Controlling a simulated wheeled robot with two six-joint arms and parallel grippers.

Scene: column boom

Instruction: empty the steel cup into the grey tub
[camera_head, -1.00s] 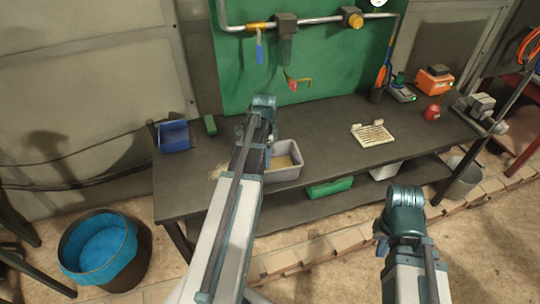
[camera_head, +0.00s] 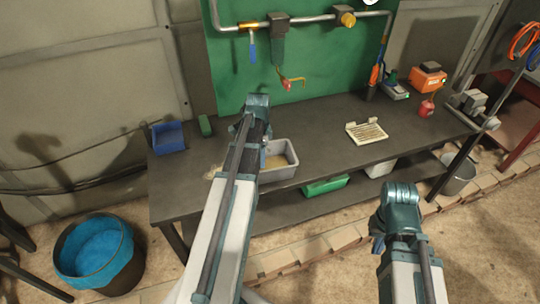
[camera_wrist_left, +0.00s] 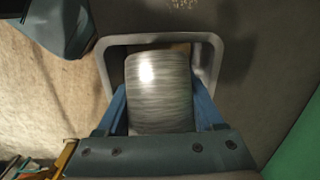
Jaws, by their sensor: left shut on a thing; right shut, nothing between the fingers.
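The steel cup (camera_wrist_left: 160,95) is a brushed silver cylinder in the left wrist view, held between the two blue fingers of my left gripper (camera_wrist_left: 160,112). Its side faces the camera; its mouth and contents are not visible. The grey tub (camera_head: 281,175) stands on the dark bench in the head view, with tan material on its floor. Its rim (camera_wrist_left: 213,62) frames the cup in the left wrist view, so the cup appears over the tub. In the head view my left arm hides the cup and left gripper. My right gripper (camera_head: 378,244) is shut and empty, in front of the bench.
On the bench (camera_head: 320,135) are a blue bin (camera_head: 168,137), a white rack (camera_head: 367,132) and a red bottle (camera_head: 427,107). A pale patch (camera_head: 212,173) lies left of the tub. A blue-lined bucket (camera_head: 97,252) stands on the floor at left.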

